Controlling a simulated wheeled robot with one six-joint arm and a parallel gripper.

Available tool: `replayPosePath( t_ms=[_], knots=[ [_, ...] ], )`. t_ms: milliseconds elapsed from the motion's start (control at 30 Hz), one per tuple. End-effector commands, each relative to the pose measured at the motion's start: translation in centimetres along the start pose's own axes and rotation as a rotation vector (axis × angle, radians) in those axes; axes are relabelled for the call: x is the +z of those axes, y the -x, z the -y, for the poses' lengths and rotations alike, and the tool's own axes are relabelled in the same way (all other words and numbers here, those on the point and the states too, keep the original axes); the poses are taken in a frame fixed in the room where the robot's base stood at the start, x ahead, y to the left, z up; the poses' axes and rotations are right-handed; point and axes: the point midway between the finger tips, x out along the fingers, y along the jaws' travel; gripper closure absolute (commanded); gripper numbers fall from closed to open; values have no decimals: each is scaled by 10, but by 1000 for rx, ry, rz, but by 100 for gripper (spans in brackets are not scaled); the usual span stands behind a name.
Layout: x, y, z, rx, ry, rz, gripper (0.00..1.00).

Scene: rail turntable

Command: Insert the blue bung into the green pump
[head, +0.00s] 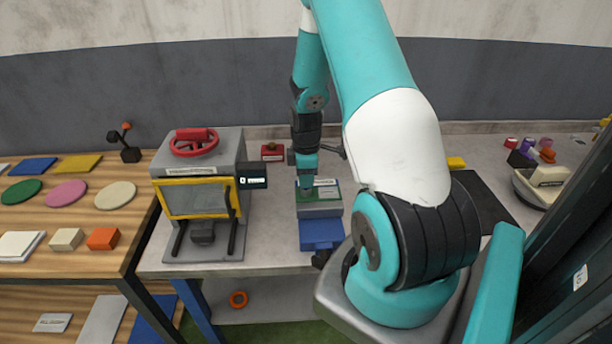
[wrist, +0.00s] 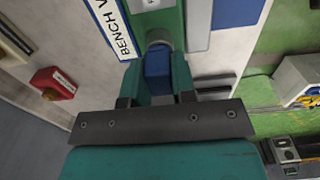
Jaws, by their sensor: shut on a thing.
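My gripper (wrist: 157,80) is shut on the blue bung (wrist: 157,64), which sits between its two teal fingers in the wrist view. Just beyond the bung is a grey round collar (wrist: 158,38) on a green body that I take for the green pump (wrist: 172,18). The bung's far end meets or overlaps the collar; I cannot tell whether it is inside. In the head view my gripper (head: 304,183) points down at the green pump (head: 322,195), which lies in the bench vise (head: 321,233). The bung is hidden there.
A machine with a yellow-framed window (head: 200,198) stands left of the vise. A red box (head: 272,152) sits behind, also in the wrist view (wrist: 53,84). A wooden table (head: 75,218) with flat coloured pieces is at far left. A dark mat (head: 484,200) lies right.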

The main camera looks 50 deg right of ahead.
Motion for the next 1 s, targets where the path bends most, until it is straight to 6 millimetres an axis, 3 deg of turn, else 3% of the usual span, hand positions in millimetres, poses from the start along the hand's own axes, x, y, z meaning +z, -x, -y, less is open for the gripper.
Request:
replayPosePath(
  t_ms=[367,400,500,833,1000],
  knots=[
    [0,-10,0,0,0,0,100],
    [0,-9,0,1,0,0,66],
    [0,-9,0,0,0,0,46],
    [0,-6,-1,2,0,-1,46],
    [0,15,-1,6,0,-1,46]
  ],
)
